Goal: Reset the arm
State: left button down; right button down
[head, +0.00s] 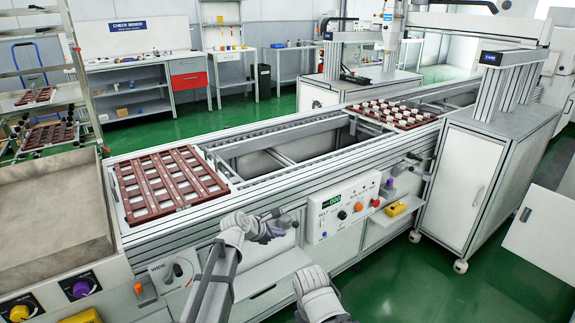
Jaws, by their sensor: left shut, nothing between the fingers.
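My left gripper (281,222) is in front of the conveyor's near side, left of the control panel. It is shut and empty, apart from the trays. Part of my right arm shows at the bottom centre, but its gripper is not in view. A reddish-brown tray (128,188) with rows of square openings lies on the left end of the conveyor (295,183). A second brown tray (432,121), with several white pieces in it, lies farther right on the conveyor.
A control panel (342,205) with coloured buttons juts from the conveyor's front, and a yellow object (396,209) sits on a shelf beside it. A beige bin (50,215) stands at the left. A white cabinet (470,165) stands at the right. Green floor shows clear at the lower right.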

pick_arm(q)
jog(key=s+r+m+g+y+p, duration=0.2)
jog(key=s+r+m+p, duration=0.3)
jog(key=s+m+p, duration=0.3)
jog(key=s+a+r+m+g+y+p, duration=0.1)
jog(key=s+r+m+g+y+p, duration=0.2)
jog(key=s+r+m+p, duration=0.3)
jog(key=s+r+m+g+y+p, duration=0.2)
jog(key=s+r+m+p, duration=0.4)
jog(key=s, duration=1.1)
jog(key=m+g+p, duration=0.1)
jog(key=m+p, duration=0.2)
jog(key=m, duration=0.3)
jog(key=shift+a+m+y+p, duration=0.15)
jog(key=shift+m+y+p, duration=0.15)
jog(key=shift+m+p, duration=0.1)
